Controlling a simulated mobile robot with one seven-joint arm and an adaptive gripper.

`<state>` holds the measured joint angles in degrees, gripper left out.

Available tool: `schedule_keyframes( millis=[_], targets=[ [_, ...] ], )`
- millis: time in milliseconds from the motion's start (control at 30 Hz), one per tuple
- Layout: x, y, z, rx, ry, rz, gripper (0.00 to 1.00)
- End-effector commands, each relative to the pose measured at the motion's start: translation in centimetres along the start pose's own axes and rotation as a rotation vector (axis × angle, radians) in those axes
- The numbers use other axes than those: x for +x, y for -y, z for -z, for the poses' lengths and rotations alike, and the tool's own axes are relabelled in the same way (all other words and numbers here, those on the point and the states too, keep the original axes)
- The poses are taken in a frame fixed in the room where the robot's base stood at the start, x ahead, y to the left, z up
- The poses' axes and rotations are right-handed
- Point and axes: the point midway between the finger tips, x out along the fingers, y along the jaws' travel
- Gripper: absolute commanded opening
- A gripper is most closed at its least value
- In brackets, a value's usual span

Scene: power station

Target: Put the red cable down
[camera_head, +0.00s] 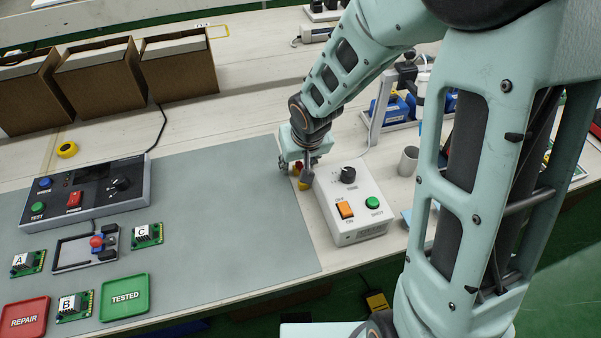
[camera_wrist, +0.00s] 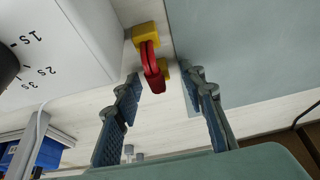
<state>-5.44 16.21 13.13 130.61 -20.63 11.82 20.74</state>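The red cable (camera_wrist: 151,68) is a short, thick red arch with yellow end blocks (camera_wrist: 145,34). In the wrist view it is over the pale tabletop strip between the white timer box and the grey mat, and seems to rest there. My gripper (camera_wrist: 163,78) points down at it with its fingers spread. The cable's near end lies between the fingertips, with gaps on both sides. In the head view, my gripper (camera_head: 297,173) is low beside the timer box and partly hides the cable; a yellow end (camera_head: 303,186) shows below it.
The white timer box (camera_head: 352,205) stands close on the right of my gripper. The grey mat (camera_head: 220,200) to the left is largely clear. A control box (camera_head: 90,192), circuit boards, a red REPAIR tray (camera_head: 24,318) and a green TESTED tray (camera_head: 125,298) lie further left.

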Motion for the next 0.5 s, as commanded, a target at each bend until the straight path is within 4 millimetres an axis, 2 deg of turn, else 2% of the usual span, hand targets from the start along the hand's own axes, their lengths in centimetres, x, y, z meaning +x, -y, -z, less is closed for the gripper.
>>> schedule_keyframes(
  millis=[200,500],
  targets=[
    [0.04,0.01,0.07,0.0,-0.001,0.0,0.38],
    [0.03,0.01,0.06,0.0,-0.001,0.0,0.06]
  ],
)
